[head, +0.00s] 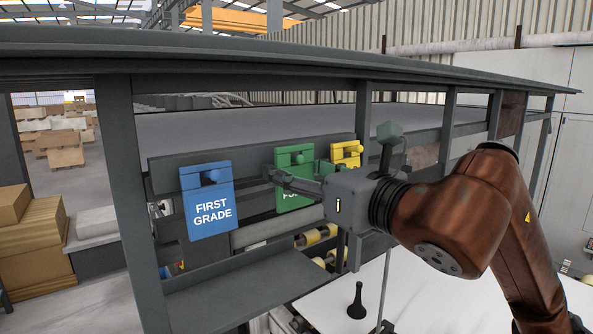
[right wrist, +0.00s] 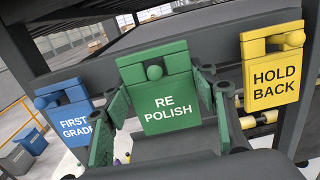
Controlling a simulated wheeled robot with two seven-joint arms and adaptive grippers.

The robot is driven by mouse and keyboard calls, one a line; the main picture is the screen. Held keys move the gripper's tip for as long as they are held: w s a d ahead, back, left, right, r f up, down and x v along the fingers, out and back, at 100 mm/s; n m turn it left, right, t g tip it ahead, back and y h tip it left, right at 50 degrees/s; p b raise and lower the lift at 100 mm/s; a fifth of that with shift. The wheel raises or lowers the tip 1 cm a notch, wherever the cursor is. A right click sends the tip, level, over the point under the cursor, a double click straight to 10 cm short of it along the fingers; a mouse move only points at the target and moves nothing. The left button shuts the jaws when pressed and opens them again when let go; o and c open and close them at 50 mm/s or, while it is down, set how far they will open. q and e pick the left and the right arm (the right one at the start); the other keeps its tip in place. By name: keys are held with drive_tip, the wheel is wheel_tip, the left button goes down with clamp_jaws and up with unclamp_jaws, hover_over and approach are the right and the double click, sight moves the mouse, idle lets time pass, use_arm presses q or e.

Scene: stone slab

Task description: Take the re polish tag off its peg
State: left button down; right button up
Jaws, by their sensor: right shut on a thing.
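The green RE POLISH tag (right wrist: 168,108) hangs on its peg (right wrist: 154,72), whose round knob shows in the tag's upper opening in the right wrist view. In the head view the tag (head: 288,202) is partly hidden behind my right gripper (head: 290,181). The tag hangs upright against the grey rail (head: 255,147). My left gripper is not in view.
The blue FIRST GRADE tag (head: 208,204) hangs to the left and the yellow HOLD BACK tag (right wrist: 272,75) to the right, both close by. A grey shelf ledge (head: 240,288) lies below. A dark post (head: 128,190) stands at the left. A black object (head: 357,301) stands on a white surface.

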drive_tip(key=shift+b+v, duration=0.8)
drive_tip(key=shift+v, duration=0.5)
idle(0.4)
drive_tip(key=shift+b+v, duration=0.85)
drive_tip(key=shift+v, duration=1.2)
idle(0.3)
drive_tip(key=shift+f, duration=0.15)
